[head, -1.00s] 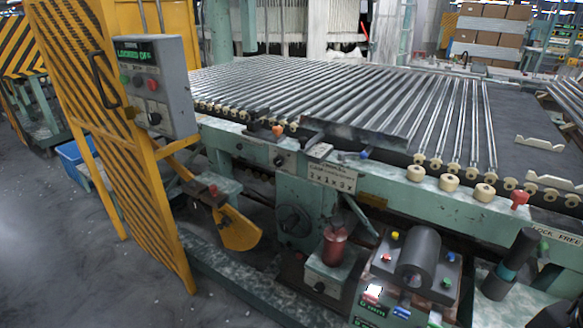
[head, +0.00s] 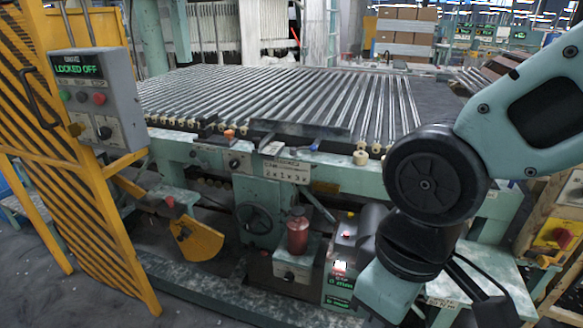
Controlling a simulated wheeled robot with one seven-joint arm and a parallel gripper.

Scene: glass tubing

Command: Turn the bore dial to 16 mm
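A large round dark dial (head: 260,217) sits on the green front of the machine, below the lettered plate. I cannot read marks on it or tell whether it is the bore dial. A small black knob (head: 234,163) is on the rail above it. A unit with a green display (head: 340,283) stands lower right of the round dial; its digits are too small to read surely. My arm covers the right part of this unit.
A control box (head: 90,100) reading "LOCKED OFF" hangs on the yellow striped guard (head: 75,215) at left. A red cylinder (head: 298,235) stands before the machine. Glass tubes (head: 270,95) lie across the top. Grey floor (head: 60,295) is open at lower left.

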